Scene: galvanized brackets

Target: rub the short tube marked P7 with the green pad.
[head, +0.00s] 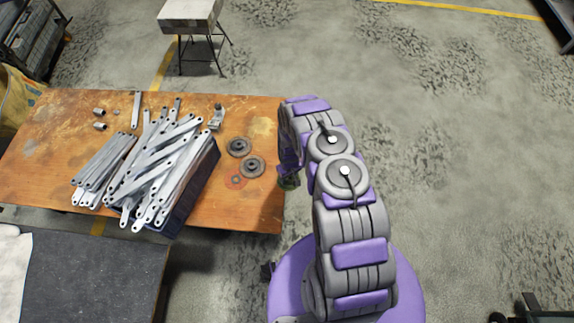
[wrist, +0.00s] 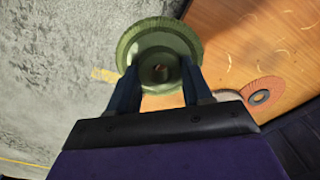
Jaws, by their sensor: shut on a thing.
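My gripper (wrist: 160,86) is shut on the green pad (wrist: 135,38), a round disc with a hub between the two fingers in the wrist view. In the head view the green pad (head: 290,184) shows only in part below my gripper (head: 287,174), just off the table's right edge, over the floor. Two short grey tubes, an upper one (head: 98,111) and a lower one (head: 100,126), lie at the table's far left, well away from my gripper. No P7 mark is legible on either one.
The wooden table (head: 230,215) bears a dark blue crate (head: 203,180) heaped with long galvanized brackets (head: 150,165). Two dark discs (head: 238,147) and an orange-red disc (head: 236,181) lie right of it. The orange disc (wrist: 262,95) also shows in the wrist view.

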